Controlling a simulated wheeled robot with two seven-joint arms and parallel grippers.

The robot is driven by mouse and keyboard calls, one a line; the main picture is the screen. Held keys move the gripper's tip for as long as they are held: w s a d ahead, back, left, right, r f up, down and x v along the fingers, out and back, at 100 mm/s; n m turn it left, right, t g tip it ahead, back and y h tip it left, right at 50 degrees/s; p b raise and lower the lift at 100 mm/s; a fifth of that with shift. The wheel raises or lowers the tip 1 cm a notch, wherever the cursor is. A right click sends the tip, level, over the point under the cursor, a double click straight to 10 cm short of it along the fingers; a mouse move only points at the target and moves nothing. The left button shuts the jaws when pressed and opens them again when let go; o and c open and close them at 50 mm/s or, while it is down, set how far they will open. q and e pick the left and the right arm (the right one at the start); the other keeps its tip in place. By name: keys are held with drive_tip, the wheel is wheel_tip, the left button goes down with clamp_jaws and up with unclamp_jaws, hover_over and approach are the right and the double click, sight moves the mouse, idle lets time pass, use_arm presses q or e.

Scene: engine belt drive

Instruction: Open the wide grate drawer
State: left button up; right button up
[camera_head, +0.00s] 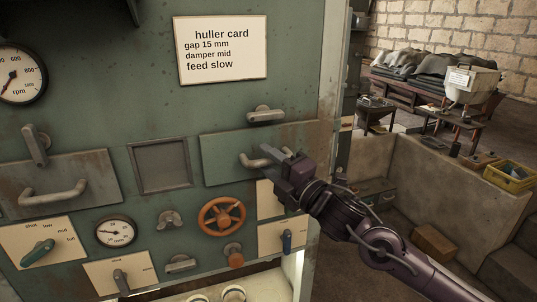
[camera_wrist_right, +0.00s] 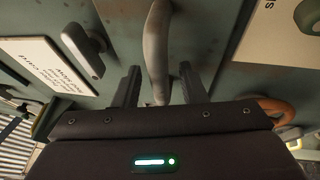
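A wide green drawer front (camera_head: 222,158) with worn brown patches is on the right of the machine panel in the head view. It looks closed against the panel. Its bar handle (camera_head: 250,160) is partly hidden behind my right gripper (camera_head: 272,160). In the right wrist view the handle (camera_wrist_right: 157,45) runs between the two fingers of the right gripper (camera_wrist_right: 159,88), with a gap visible on each side. That gripper is open around the handle. A second drawer front (camera_head: 90,178) with a bar handle (camera_head: 54,194) is at the left. My left gripper is not in view.
A latch-like handle (camera_head: 265,114) sits just above the drawer. An orange handwheel (camera_head: 221,216) and a blue-handled lever (camera_head: 287,240) are below it. A paper card (camera_head: 221,50) is above.

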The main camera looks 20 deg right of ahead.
drive_tip(key=shift+w+a, duration=0.1)
drive_tip(key=shift+w, duration=0.05)
clamp_jaws()
idle(0.4)
